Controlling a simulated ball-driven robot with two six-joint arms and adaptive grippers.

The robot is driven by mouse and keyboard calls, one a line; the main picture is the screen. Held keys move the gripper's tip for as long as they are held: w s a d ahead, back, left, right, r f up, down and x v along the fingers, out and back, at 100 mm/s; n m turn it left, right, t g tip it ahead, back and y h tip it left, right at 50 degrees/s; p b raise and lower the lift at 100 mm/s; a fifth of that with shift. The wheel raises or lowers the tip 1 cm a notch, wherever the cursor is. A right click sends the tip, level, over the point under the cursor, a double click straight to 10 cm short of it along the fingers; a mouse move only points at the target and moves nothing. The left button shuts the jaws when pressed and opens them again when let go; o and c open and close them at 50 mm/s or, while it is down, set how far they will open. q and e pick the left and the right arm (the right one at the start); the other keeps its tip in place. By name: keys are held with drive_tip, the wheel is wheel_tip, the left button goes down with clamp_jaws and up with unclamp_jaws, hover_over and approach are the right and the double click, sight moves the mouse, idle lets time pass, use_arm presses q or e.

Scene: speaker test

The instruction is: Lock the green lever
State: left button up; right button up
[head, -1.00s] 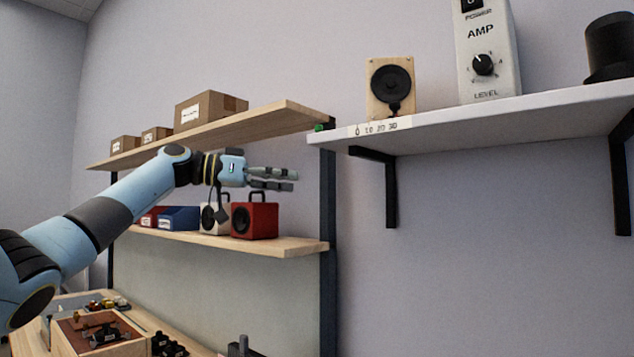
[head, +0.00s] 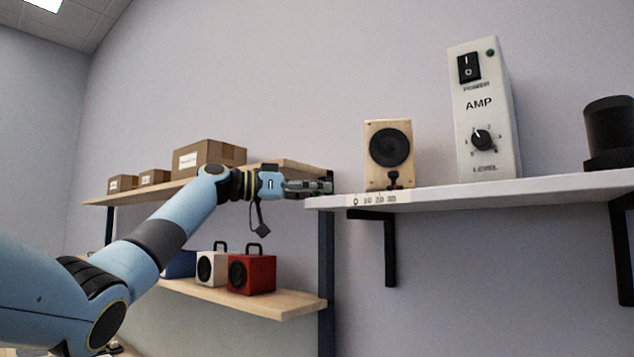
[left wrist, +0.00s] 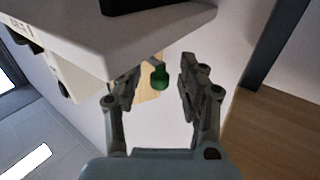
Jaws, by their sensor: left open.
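The green lever (left wrist: 160,76) shows in the left wrist view as a green knob on a short stem by the edge of the white shelf (left wrist: 165,38). It lies between the two open fingers of my left gripper, with a gap visible on its right; whether the left finger touches it I cannot tell. In the head view my left gripper (head: 318,187) is at the left end of the white shelf (head: 480,191), and the lever is hidden behind it. My right gripper is not in view.
On the white shelf stand a wooden speaker (head: 374,155), a white AMP box (head: 484,115) and a black cylinder (head: 609,135). Behind my left arm is a wooden rack with cardboard boxes (head: 208,156), and a red speaker (head: 252,273) below. A dark post (head: 326,260) stands under the gripper.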

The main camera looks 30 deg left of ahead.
use_arm(q)
clamp_jaws()
drive_tip(key=shift+d, duration=0.1)
